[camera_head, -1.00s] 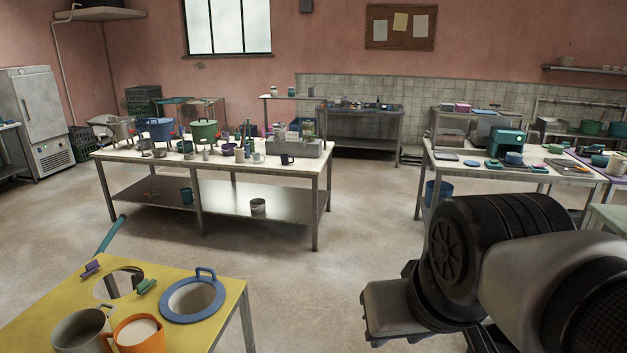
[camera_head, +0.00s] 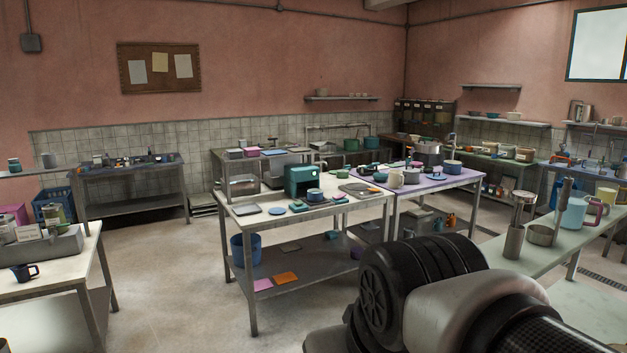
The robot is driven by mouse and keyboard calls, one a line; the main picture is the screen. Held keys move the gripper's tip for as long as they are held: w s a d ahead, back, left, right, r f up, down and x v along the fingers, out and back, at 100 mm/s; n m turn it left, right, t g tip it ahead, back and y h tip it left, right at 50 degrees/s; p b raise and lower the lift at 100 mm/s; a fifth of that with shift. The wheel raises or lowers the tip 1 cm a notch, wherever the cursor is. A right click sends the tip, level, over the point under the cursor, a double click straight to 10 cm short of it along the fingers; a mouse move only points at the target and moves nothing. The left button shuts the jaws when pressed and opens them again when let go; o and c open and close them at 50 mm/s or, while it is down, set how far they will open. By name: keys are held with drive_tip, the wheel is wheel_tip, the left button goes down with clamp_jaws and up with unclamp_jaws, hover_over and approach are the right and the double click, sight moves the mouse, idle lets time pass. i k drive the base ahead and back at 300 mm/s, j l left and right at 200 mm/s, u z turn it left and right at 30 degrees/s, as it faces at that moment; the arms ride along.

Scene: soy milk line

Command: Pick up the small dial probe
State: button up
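I cannot make out the small dial probe for sure in this view. Several small items lie on the white table in the middle (camera_head: 262,216), around a teal box-shaped appliance (camera_head: 305,180), but they are too small to tell apart. My arm fills the lower right of the picture. My gripper's fingers do not show, so what it holds cannot be seen.
A purple-topped table (camera_head: 438,183) with pots adjoins the white table. A green table (camera_head: 500,245) with a light blue pitcher (camera_head: 574,212) stands at the right. Another worktable (camera_head: 75,261) is at the left edge. Bare floor (camera_head: 180,270) lies between the left and middle tables.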

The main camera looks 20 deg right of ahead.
sight(522, 197)
drive_tip(key=i+z, duration=0.15)
drive_tip(key=z, duration=0.25)
drive_tip(key=i+j+z, duration=0.1)
drive_tip(key=z, duration=0.3)
drive_tip(key=i+j+z, duration=0.15)
drive_tip(key=z, duration=0.2)
drive_tip(key=i+j+z, duration=0.2)
drive_tip(key=z, duration=0.2)
